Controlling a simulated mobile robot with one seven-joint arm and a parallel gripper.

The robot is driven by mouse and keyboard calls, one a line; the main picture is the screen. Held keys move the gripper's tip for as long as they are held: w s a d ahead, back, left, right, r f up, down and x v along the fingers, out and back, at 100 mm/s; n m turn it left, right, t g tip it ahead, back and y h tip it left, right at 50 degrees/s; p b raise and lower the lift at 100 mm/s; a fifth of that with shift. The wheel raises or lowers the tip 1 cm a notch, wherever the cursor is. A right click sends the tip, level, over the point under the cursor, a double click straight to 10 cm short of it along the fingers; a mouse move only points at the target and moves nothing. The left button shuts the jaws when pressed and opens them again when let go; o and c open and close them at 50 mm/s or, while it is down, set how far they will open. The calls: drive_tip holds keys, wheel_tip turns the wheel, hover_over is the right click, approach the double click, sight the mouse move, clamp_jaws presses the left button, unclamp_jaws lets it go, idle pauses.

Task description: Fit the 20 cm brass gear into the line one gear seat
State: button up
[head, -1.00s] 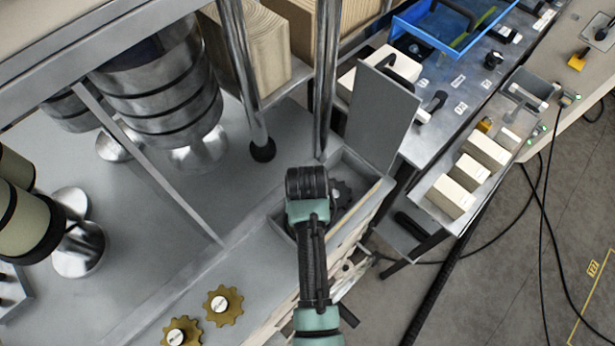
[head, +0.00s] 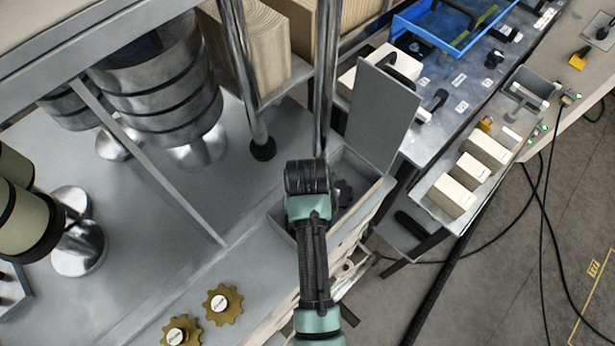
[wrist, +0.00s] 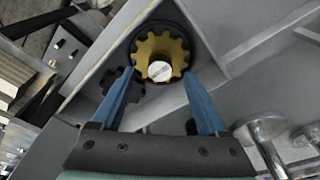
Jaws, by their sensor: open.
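In the wrist view, a brass gear (wrist: 161,54) with a white labelled hub sits on a round black piece inside a grey box. My gripper (wrist: 158,73) is open, its two blue fingers spread on the near side of this gear, one towards each side; contact cannot be told. In the head view my wrist hides that gear and the fingers. Two other brass gears, one (head: 223,304) beside another (head: 181,332), lie on the grey deck at the lower left. Their labels are too small to read, so I cannot tell which is 20 cm or identify the line one seat.
A dark gear (head: 343,192) lies in the open grey box (head: 371,205), beside its raised lid (head: 381,116). Steel posts (head: 324,80) stand close behind my wrist. Metal rollers (head: 160,90) are at the upper left. The deck between them and the brass gears is mostly clear.

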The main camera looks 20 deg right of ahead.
wheel_tip(320, 180, up, 11)
drive_tip(key=s+b, duration=0.1)
drive_tip(key=shift+s+a+f, duration=0.2)
drive_tip(key=shift+a, duration=0.15)
idle(0.4)
